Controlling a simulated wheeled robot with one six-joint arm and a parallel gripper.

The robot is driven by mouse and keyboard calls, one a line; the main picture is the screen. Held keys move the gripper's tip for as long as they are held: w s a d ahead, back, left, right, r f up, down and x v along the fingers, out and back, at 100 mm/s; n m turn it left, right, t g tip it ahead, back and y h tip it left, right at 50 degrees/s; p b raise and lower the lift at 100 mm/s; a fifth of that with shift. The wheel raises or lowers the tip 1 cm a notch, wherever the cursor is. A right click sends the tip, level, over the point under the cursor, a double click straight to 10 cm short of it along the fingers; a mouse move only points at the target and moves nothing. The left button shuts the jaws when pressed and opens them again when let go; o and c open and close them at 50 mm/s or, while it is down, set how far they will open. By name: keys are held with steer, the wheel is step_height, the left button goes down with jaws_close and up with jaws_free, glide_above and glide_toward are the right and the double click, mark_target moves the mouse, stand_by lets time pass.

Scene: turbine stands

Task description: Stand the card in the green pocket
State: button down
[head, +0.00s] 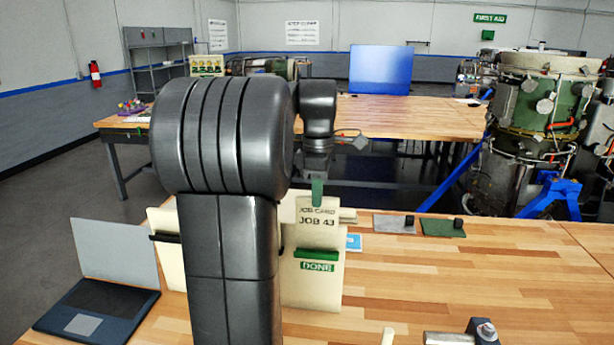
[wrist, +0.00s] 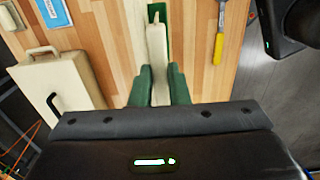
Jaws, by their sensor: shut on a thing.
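The cream card (head: 317,229), printed JOB CARD JOB 43, hangs upright from my gripper (head: 317,190). The green fingers are shut on its top edge. In the wrist view, my gripper (wrist: 160,82) has a finger on each side of the card (wrist: 157,50), seen nearly edge-on. The green pocket (head: 316,254) is a strip on an upright cream board, with a DONE label below it. The card's lower edge meets the strip in the head view. I cannot tell whether it is inside or just above. The pocket's green (wrist: 157,12) shows past the card in the wrist view.
A second cream board with a black strip (head: 165,237) stands left, partly behind my arm. A laptop (head: 100,300) is farther left. A grey pad (head: 394,224) and a green pad (head: 442,228) lie right. A hammer-like tool (head: 465,334) is at the front. The right bench is mostly clear.

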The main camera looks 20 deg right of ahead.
mark_target(317, 232)
steer(key=shift+w+r, duration=0.1)
steer(key=shift+w, duration=0.05)
steer(key=shift+s+f, duration=0.2)
steer(key=shift+f, duration=0.35)
steer(key=shift+f+b, duration=0.65)
steer(key=shift+f, duration=1.1)
steer(key=shift+w, duration=0.1)
steer(key=shift+f+p, duration=0.5)
steer(key=shift+f, duration=0.2)
steer(key=shift+f, duration=0.15)
steer(key=shift+f, duration=0.35)
